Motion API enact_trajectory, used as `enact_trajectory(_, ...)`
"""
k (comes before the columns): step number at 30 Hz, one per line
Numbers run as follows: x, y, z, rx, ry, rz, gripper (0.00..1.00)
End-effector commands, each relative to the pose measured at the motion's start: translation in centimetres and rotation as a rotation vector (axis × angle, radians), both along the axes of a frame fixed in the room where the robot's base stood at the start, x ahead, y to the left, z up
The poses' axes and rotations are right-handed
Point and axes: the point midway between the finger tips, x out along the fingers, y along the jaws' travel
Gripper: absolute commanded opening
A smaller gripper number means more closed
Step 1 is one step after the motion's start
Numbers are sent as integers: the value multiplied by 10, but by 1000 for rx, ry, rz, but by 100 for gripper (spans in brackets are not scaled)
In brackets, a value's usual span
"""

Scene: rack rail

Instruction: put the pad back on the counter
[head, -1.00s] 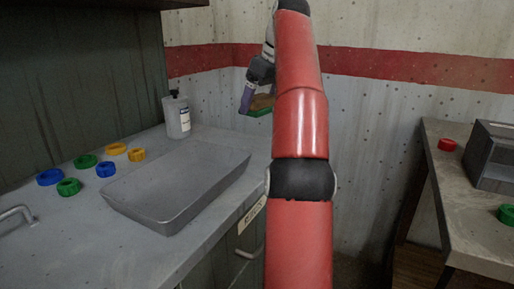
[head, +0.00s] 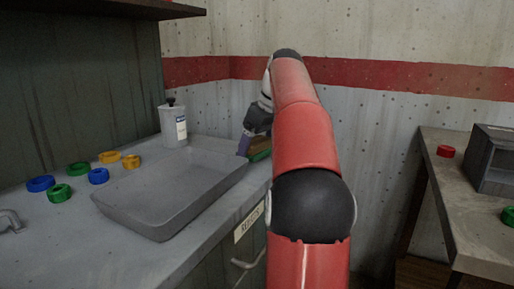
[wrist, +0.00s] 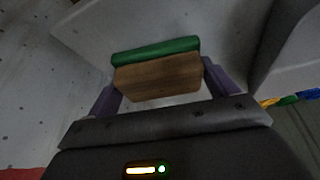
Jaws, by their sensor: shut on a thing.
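The pad is a wooden block with a green layer, and it shows in the wrist view (wrist: 158,76) between the two purple fingers. My gripper (wrist: 158,85) is shut on the pad. In the head view the pad (head: 260,154) is partly hidden behind my red arm, and one purple finger of my gripper (head: 246,146) shows at its left. The pad is near the back right end of the grey counter (head: 65,235), just past the tray's right corner. I cannot tell whether it touches the counter.
A grey tray (head: 160,222) lies on the counter, with a bottle (head: 173,126) behind it. Several coloured rings, such as a blue one (head: 41,183), lie left of the tray. A second table (head: 470,225) at right holds a grey box (head: 495,160) and a red ring (head: 446,151).

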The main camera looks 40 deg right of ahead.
Motion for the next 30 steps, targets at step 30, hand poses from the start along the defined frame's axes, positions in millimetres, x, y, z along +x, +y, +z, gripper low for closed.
enact_trajectory(30, -6, -2, 14, -2, -3, -2, 100)
